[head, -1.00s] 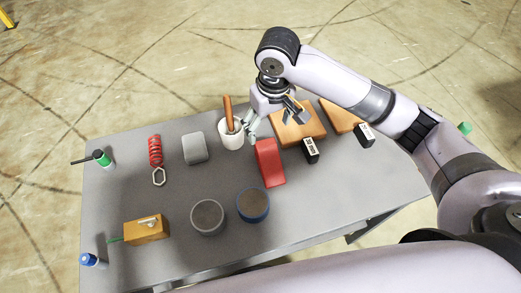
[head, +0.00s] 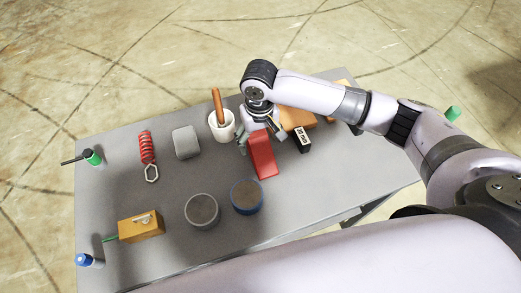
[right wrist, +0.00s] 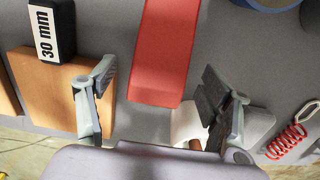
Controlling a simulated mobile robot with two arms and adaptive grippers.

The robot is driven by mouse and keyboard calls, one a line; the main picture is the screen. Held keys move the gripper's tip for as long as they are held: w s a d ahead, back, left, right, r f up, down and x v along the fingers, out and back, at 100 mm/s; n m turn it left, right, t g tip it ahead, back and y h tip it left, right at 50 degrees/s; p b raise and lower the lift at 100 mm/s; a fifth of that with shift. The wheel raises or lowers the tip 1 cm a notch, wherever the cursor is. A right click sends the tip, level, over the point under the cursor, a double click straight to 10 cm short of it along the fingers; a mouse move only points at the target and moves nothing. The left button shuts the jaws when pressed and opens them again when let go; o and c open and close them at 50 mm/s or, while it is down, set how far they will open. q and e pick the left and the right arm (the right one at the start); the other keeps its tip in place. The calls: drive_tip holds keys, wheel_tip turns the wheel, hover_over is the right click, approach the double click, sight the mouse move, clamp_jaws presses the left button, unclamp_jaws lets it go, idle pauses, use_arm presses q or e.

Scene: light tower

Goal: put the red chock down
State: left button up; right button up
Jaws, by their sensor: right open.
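The red chock (head: 263,156) lies on the grey table, between the white cup and a black block. It shows in the right wrist view (right wrist: 164,55), its near end in line with the gap between my fingers. My right gripper (head: 261,134) is open at the far end of the chock. In the right wrist view its two fingers (right wrist: 158,98) stand wide apart with nothing held between them. I cannot tell whether a finger touches the chock. My left gripper is not in view.
A white cup with a brown handle (head: 222,127) stands close left of the gripper. A black block marked 30 mm (head: 303,139) and a wooden block (head: 298,117) are to the right. Two round tins (head: 202,211) (head: 247,197) stand nearer me. Table right of the chock's near end is clear.

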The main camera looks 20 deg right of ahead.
sight(261, 145)
drive_tip(key=f, duration=0.5)
drive_tip(key=shift+s+f, duration=0.1)
drive_tip(key=shift+s, duration=0.25)
drive_tip(key=shift+w, duration=0.1)
clamp_jaws()
idle(0.6)
